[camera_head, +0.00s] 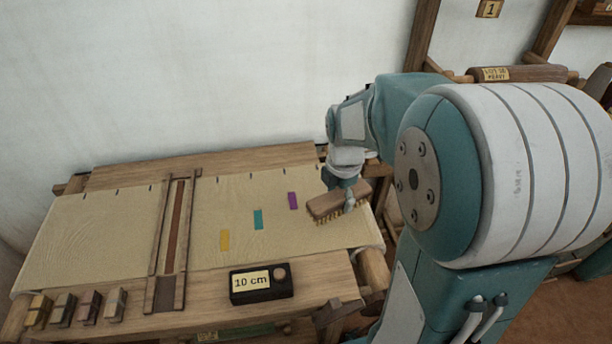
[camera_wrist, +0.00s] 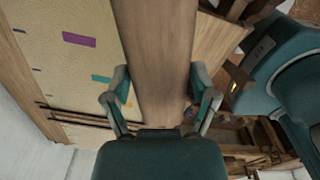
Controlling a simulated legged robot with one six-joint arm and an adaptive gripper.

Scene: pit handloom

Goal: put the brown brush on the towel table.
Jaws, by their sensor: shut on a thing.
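The brown brush (camera_head: 328,204) has a wooden back and pale bristles pointing down. It is at the right end of the cream cloth (camera_head: 90,235) on the wooden loom. I cannot tell if its bristles touch the cloth. My gripper (camera_head: 347,193) is shut on the brush from above. In the wrist view the brush's wooden back (camera_wrist: 155,50) fills the space between the two fingers of my gripper (camera_wrist: 160,98). I cannot pick out a towel table for certain.
Yellow (camera_head: 224,240), teal (camera_head: 258,219) and purple (camera_head: 293,200) patches mark the cloth. A wooden slotted bar (camera_head: 153,245) crosses it at left. A black "10 cm" box (camera_head: 262,284) and several small blocks (camera_head: 88,306) are on the front edge. A labelled roll (camera_head: 525,73) is behind my arm.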

